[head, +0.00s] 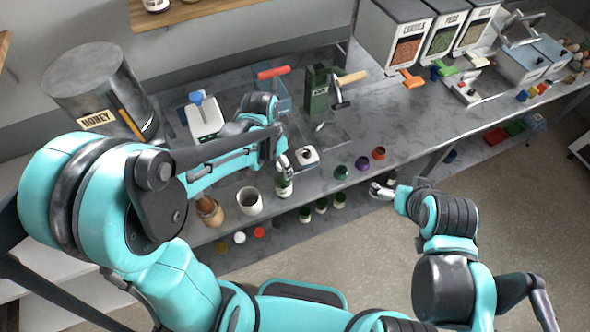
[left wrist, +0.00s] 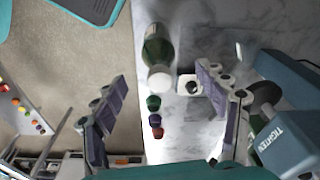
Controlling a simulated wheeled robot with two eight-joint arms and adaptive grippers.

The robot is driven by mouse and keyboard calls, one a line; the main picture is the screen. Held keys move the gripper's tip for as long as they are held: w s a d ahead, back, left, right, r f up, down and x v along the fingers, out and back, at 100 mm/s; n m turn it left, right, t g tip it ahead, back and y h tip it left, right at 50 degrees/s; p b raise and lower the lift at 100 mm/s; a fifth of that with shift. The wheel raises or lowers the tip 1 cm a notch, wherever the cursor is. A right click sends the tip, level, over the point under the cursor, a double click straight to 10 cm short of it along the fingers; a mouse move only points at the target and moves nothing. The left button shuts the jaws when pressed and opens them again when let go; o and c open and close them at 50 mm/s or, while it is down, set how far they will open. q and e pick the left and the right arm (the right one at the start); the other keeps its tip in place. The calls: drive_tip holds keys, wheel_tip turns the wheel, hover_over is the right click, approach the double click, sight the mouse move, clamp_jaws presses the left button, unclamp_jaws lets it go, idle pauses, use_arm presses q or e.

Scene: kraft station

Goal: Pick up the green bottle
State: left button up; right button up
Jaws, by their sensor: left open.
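The green bottle (head: 284,183), with a pale label, stands upright near the front edge of the grey counter. In the left wrist view the bottle (left wrist: 157,45) shows green glass and a white cap, seen from above. My left gripper (head: 283,159) is at the upper part of the bottle in the head view. In the left wrist view its fingers (left wrist: 162,72) are spread wide, with the white cap between their tips; I see no finger touching it. My right gripper (head: 384,189) hangs in front of the counter edge, empty and away from the bottle.
A white cup (head: 249,201) and a brown wooden item (head: 209,211) stand left of the bottle. A small white box (head: 306,157) is behind it. Small jars (head: 362,163) stand to the right. A honey tank (head: 103,92) and green press (head: 318,90) stand further back.

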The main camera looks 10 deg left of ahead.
sight(283, 180)
use_arm(q)
drive_tip(key=shift+w+d+f, duration=0.15)
drive_tip(key=shift+w+d, duration=0.05)
drive_tip(key=shift+d, duration=0.05)
wheel_tip(283, 180, down, 8)
drive_tip(key=b, duration=0.1)
drive_tip(key=shift+w+d+r, duration=0.2)
drive_tip(key=shift+w+d, duration=0.15)
clamp_jaws()
